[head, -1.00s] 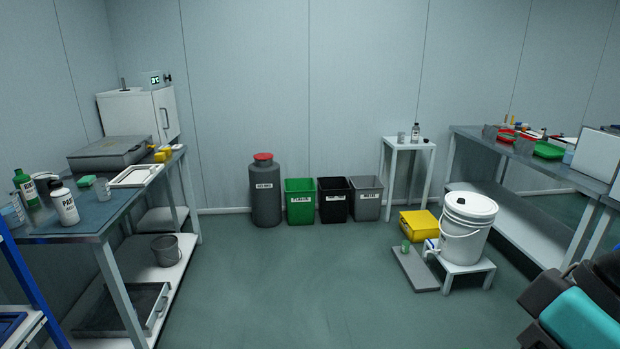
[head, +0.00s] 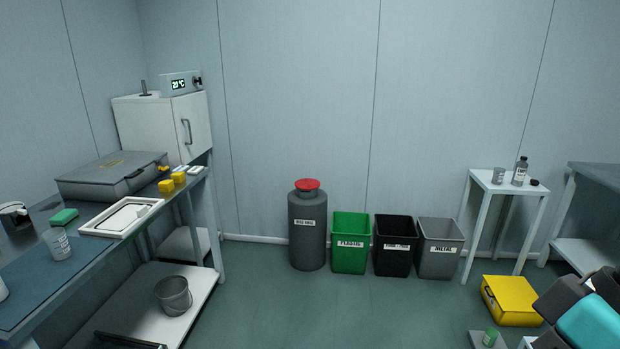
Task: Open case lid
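A flat grey case (head: 112,176) lies on the left workbench in the head view, near the bench's far end. Its lid is shut, with a small yellowish label on top and a dark latch or handle on its front side. Part of my arm, dark with a teal section, shows at the lower right, far from the case. My gripper's fingers are not visible.
The left bench (head: 45,272) also holds a white tray (head: 92,226), yellow blocks (head: 166,186), a green sponge (head: 63,217) and a beaker (head: 58,245). A bucket (head: 173,296) stands on its lower shelf. Bins (head: 350,250) line the back wall. The middle floor is clear.

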